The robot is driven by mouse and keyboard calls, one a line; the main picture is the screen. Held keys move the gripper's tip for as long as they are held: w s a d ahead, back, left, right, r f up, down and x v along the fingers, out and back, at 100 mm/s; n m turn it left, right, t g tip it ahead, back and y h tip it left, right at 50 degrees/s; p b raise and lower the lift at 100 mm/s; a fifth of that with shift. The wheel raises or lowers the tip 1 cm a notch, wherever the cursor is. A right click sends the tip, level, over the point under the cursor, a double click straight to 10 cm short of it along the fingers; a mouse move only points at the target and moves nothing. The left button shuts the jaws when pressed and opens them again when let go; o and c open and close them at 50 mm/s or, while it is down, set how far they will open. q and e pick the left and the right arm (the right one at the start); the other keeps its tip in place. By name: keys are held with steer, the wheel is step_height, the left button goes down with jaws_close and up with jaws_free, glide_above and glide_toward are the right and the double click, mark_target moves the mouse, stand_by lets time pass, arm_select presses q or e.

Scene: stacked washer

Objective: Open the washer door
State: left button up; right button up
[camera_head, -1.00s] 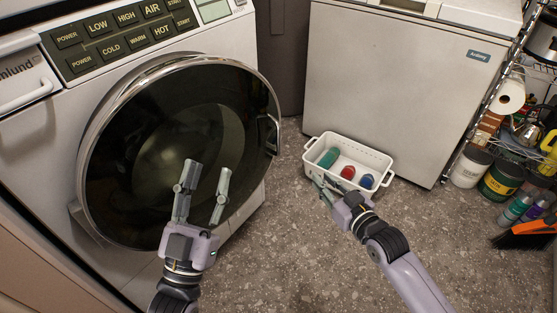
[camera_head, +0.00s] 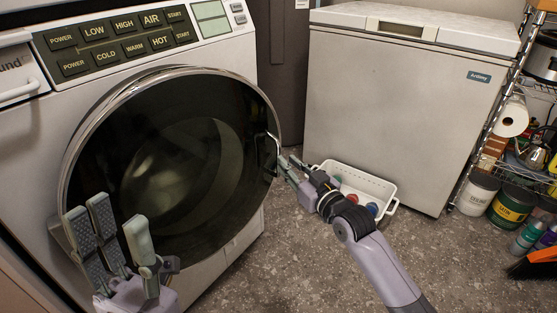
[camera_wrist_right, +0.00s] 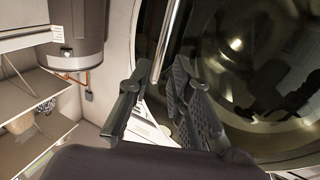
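The washer (camera_head: 225,48) stands at the left. Its round door (camera_head: 160,160) has dark glass and a chrome rim; I cannot tell whether it is fully closed. A chrome handle (camera_head: 274,150) sits on the door's right edge. My right gripper (camera_head: 288,163) is beside this handle. In the right wrist view its fingers (camera_wrist_right: 155,100) are apart, and the handle bar (camera_wrist_right: 166,45) lies ahead of the gap between them. Whether they touch it is unclear. My left gripper (camera_head: 120,225) is open and empty in front of the door's lower left part.
A white basket (camera_head: 381,192) with coloured items stands on the floor behind my right gripper. A white chest freezer (camera_head: 400,120) is at the back. A shelf with paint cans (camera_head: 512,206) stands at the right. The floor (camera_head: 285,265) in front is clear.

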mark_target(279, 154)
steer(key=b+x, duration=0.1)
steer(key=x, duration=0.5)
steer(key=shift+b, duration=0.35)
steer(key=shift+s, duration=0.1)
steer(key=shift+c, duration=0.3)
steer(key=shift+d, duration=0.1)
jaws_close()
